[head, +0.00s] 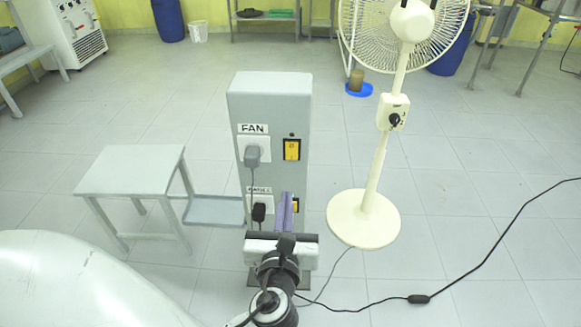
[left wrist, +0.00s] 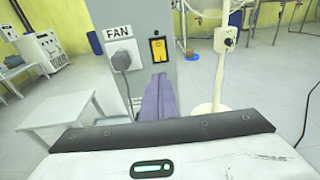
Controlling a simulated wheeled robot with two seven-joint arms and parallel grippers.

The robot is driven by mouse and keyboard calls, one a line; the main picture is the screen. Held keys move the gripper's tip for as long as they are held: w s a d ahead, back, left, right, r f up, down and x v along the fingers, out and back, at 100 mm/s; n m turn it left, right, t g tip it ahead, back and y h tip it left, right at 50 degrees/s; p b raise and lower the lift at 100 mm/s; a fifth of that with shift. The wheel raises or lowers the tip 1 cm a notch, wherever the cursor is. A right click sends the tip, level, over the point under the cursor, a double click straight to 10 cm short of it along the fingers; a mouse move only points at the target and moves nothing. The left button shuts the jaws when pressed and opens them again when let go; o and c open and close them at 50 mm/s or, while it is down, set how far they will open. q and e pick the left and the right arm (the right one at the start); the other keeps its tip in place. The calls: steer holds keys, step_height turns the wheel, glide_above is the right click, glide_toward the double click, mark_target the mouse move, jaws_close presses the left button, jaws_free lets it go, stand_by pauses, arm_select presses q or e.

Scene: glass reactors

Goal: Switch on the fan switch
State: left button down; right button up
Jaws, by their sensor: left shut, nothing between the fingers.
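A grey post (head: 270,92) stands in the middle with a label reading FAN (head: 253,128) near its top. Below the label a grey plug sits in a socket (head: 253,152). The yellow fan switch (head: 292,149) is to the right of that plug; it also shows in the left wrist view (left wrist: 158,49). My left gripper (head: 286,212) is in front of the lower part of the post, below the fan switch and apart from it in the picture. Its purple fingers (left wrist: 158,98) are shut and empty, pointing toward the post. My right gripper is not in view.
A second yellow switch (head: 295,205) and a black plug (head: 259,212) are lower on the post, partly behind my gripper. A white standing fan (head: 365,218) is to the right. A grey stool (head: 130,170) is to the left. A black cable (head: 470,275) crosses the floor.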

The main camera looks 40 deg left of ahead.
arm_select(q)
steer(key=b, duration=0.2)
glide_toward(291, 158)
steer(key=x, duration=0.6)
steer(key=shift+w+a, duration=0.1)
steer(key=shift+w, duration=0.15)
